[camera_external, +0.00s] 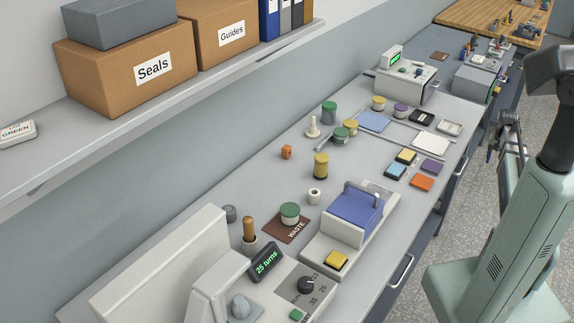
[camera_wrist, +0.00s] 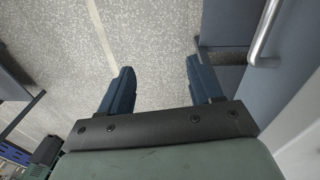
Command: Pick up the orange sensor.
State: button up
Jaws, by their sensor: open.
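A small orange block-like object (camera_external: 286,152), which looks like the orange sensor, stands on the grey bench near its wall side in the external view. A flat orange square (camera_external: 422,183) lies separately near the bench's front edge. My gripper (camera_wrist: 160,66) shows in the wrist view with its two dark blue fingers apart and nothing between them. Below the fingers are speckled floor and the side of the bench. The orange object is not in the wrist view. My arm stands at the right of the external view, off the bench and far from the orange object.
A yellow-topped spool (camera_external: 321,166), a pale peg (camera_external: 313,127) and a white ring (camera_external: 314,197) stand around the orange object. A blue-topped machine (camera_external: 355,218) is nearer the front edge. A shelf (camera_external: 150,122) with boxes overhangs at the left. A drawer handle (camera_wrist: 266,32) shows beside my gripper.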

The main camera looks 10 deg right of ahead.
notch_tip(320, 180, up, 14)
jog(key=w+h, duration=0.1)
jog(key=w, duration=0.1)
jog(key=w+a+r+n, duration=0.1)
jog(key=w+a+n, duration=0.1)
jog(key=w+a, duration=0.6)
jog(key=w+a+r+n+t+y, duration=0.1)
jog(key=w+a+n, duration=0.2)
jog(key=a, duration=0.9)
jog(key=w+a+r+n, duration=0.1)
jog(key=w+a+n, duration=0.1)
jog(key=w+a, duration=0.6)
notch_tip(320, 180, up, 4)
jog(key=n+y, duration=0.1)
jog(key=n, duration=1)
send_over(286, 147)
jog(key=shift+g, duration=0.4)
notch_tip(286, 147, down, 14)
jog(key=shift+d+r, duration=0.1)
jog(key=shift+w, duration=0.1)
